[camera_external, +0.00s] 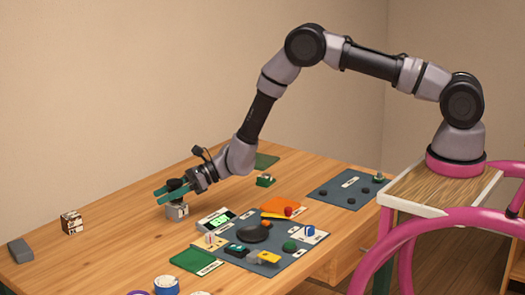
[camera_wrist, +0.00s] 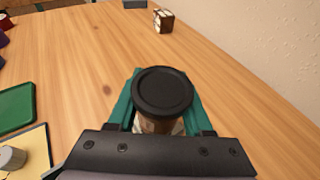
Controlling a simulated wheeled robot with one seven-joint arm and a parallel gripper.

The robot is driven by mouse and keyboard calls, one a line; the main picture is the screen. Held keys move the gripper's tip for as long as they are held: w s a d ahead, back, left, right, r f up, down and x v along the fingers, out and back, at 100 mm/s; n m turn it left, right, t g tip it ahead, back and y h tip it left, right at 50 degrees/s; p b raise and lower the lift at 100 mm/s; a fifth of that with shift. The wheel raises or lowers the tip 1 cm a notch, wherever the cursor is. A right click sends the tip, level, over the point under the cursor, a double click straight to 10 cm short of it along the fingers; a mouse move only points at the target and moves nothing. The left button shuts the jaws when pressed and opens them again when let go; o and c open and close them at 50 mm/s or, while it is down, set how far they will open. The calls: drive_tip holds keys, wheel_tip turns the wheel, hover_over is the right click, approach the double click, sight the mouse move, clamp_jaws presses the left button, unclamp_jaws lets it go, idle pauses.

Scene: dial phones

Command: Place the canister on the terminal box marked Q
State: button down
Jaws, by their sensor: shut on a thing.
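My gripper (camera_external: 172,189), with teal fingers, is low over the left part of the wooden table. In the wrist view my gripper (camera_wrist: 162,98) is shut on the canister (camera_wrist: 162,91), which has a round black lid and a brownish body. A small grey-white block (camera_external: 177,211) shows directly under the fingers in the external view; a pale patch also shows below the canister in the wrist view. I cannot tell whether canister and block touch. A brown-and-white box (camera_external: 71,222) stands farther left, also in the wrist view (camera_wrist: 163,20). No letter Q is readable.
A grey block (camera_external: 20,251) lies at the table's left end. A blue-grey panel (camera_external: 290,262) with several parts, a green pad (camera_external: 196,262) and a dark mat (camera_external: 346,190) lie right of my gripper. A small green block (camera_external: 265,180) stands behind. The wood between gripper and brown-and-white box is clear.

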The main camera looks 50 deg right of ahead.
drive_tip(key=shift+f, duration=0.4)
drive_tip(key=shift+f, duration=0.2)
drive_tip(key=shift+c, duration=1.5)
unclamp_jaws()
drive_tip(key=shift+r, duration=0.1)
